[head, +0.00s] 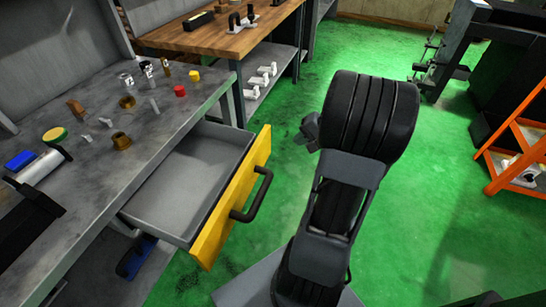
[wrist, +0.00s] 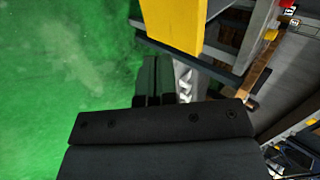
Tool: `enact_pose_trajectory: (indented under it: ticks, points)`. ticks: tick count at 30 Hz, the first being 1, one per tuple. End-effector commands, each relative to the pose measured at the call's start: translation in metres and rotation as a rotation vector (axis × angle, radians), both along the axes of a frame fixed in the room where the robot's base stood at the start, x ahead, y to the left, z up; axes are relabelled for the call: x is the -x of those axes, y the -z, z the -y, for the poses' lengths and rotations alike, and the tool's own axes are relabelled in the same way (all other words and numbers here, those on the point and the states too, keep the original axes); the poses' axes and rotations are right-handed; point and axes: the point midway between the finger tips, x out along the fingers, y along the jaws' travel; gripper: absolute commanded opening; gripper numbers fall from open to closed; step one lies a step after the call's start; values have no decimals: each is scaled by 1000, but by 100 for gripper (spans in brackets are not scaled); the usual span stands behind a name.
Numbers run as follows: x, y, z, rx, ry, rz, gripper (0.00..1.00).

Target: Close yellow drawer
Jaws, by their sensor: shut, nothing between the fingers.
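The yellow drawer (head: 236,195) stands pulled out of the grey workbench. Its grey tray looks empty, and a black bar handle (head: 253,195) is on its front. My arm is to the right of the drawer in the head view, apart from the handle. A dark part at the arm's end shows there, but the fingers cannot be made out. In the wrist view my gripper (wrist: 152,72) has its dark fingers together with nothing between them. The yellow drawer front (wrist: 172,22) is just beyond and above the fingertips there; the handle is not clearly seen in that view.
The grey workbench (head: 95,85) carries small metal parts, red and yellow pieces and a blue-ended tool. A wooden-topped bench (head: 225,40) stands behind it. An orange rack (head: 510,150) is at the right. Green floor (head: 290,85) is open between them.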

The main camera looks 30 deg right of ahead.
Motion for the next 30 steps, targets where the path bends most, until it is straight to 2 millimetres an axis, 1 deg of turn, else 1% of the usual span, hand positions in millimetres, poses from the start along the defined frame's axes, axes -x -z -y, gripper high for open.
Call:
enact_pose_trajectory:
  ticks: [1, 3, 5, 8, 15, 20, 24, 30]
  points:
    - [1, 11, 7, -12, 21, 10, 0]
    - [-1, 17, 11, -20, 37, 21, 0]
    - [-4, 22, 11, -25, 43, 26, 0]
    - [-13, 32, 5, -27, 44, 26, 0]
    - [-41, 64, -16, -26, 42, 24, 0]
    - [-57, 82, -28, -25, 41, 24, 0]
    - [-72, 80, -39, -23, 40, 27, 0]
    - [-85, 80, -48, -23, 43, 25, 0]
